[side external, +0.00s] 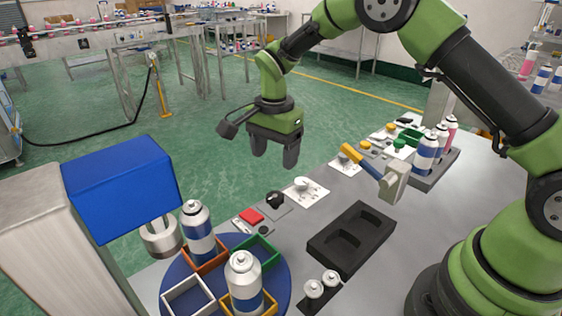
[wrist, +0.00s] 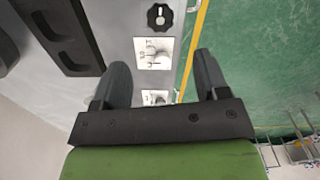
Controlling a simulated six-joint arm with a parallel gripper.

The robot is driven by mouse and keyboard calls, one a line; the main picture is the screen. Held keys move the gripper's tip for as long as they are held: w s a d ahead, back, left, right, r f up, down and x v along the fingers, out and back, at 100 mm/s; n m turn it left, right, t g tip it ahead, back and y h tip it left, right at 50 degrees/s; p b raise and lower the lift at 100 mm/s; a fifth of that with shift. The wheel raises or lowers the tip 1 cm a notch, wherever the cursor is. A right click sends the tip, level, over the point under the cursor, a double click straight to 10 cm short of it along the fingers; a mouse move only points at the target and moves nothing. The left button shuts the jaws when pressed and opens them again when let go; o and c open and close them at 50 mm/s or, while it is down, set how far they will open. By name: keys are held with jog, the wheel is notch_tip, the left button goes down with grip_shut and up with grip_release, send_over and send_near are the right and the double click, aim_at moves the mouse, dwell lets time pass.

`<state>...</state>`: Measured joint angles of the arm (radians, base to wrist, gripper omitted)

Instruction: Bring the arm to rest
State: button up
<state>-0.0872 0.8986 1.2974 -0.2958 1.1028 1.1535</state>
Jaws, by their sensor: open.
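My gripper (side external: 274,155) hangs in the air beyond the table's far edge, above the green floor, pointing down. Its two dark fingers stand apart and nothing is between them. In the wrist view the gripper (wrist: 160,80) also shows spread, empty fingers, with the table edge and a white dial plate (wrist: 154,52) below. My arm arches over from the right side of the side view.
A black tray (side external: 351,238), a yellow-handled lever (side external: 376,170), a black knob (side external: 274,200) and a rack of cans (side external: 435,172) occupy the table. Air around the gripper is clear.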

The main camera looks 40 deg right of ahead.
jog(key=s+r+n+t+y, duration=0.1)
jog(key=s+r+n+t, duration=0.15)
jog(key=s+r, duration=0.4)
jog(key=s+r+n+t, duration=0.1)
jog(key=s+r+n, duration=0.2)
jog(key=r, duration=0.6)
jog(key=s+r+n+t, duration=0.1)
jog(key=s+n+t, duration=0.1)
jog(key=s, duration=0.5)
jog(key=s+r+n+t+y, duration=0.1)
jog(key=s+n, duration=0.3)
jog(key=s, duration=0.4)
jog(key=shift+s+d+r+t, duration=0.3)
jog(key=shift+d+r+t, duration=0.05)
jog(key=shift+d+r, duration=0.1)
